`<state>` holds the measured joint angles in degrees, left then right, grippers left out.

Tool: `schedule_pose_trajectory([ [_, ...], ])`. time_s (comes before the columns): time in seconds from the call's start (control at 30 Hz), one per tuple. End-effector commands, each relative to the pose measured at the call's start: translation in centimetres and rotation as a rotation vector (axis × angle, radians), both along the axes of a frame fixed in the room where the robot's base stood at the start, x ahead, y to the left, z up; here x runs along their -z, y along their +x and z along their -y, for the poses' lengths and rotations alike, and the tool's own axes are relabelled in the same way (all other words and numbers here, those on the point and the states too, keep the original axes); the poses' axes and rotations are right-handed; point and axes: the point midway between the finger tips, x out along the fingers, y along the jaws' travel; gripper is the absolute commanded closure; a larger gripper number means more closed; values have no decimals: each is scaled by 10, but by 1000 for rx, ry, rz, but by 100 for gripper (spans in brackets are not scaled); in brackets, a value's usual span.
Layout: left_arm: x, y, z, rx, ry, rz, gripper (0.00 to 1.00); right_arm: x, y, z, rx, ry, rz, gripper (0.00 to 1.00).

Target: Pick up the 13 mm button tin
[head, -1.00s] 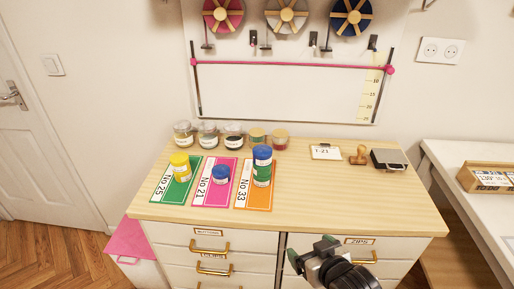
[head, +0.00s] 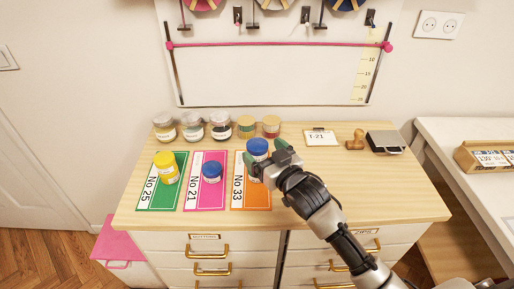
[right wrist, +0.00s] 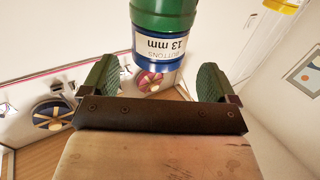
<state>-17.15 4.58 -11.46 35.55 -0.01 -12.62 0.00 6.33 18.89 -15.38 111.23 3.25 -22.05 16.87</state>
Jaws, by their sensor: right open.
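The 13 mm button tin (head: 257,146) is blue with a blue lid and sits on top of a green tin on the orange No 33 card (head: 258,199). In the right wrist view its label, upside down, reads "BUTTONS 13 mm" (right wrist: 160,45), with the green tin (right wrist: 163,14) above it in the picture. My right gripper (head: 267,156) is open and empty at the stack and hides most of the green tin in the head view. In the right wrist view the tin lines up with the gap between the fingers (right wrist: 154,83); I cannot tell how deep. My left gripper is not in view.
A blue tin (head: 211,172) stands on the pink No 21 card, and a yellow tin (head: 166,168) on the green No 25 card. Several jars (head: 219,127) line the back. A clipboard (head: 321,138), stamp (head: 355,139) and dark box (head: 386,142) stand right.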

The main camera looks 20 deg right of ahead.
Motion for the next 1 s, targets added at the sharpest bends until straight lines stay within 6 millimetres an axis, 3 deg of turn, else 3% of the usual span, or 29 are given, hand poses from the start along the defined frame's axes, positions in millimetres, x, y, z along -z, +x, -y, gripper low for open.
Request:
schedule_pose_trajectory([
  [0.2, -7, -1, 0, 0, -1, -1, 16, 2, 31, -6, 1, 0, 0, 11],
  [0.5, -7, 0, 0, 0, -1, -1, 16, 4, 36, -8, 0, 0, -1, 11],
  [0.87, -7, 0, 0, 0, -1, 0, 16, 3, 36, -7, 1, 0, -1, 64],
  [1.0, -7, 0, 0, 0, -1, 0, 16, 3, 36, -7, 1, 0, 0, 67],
])
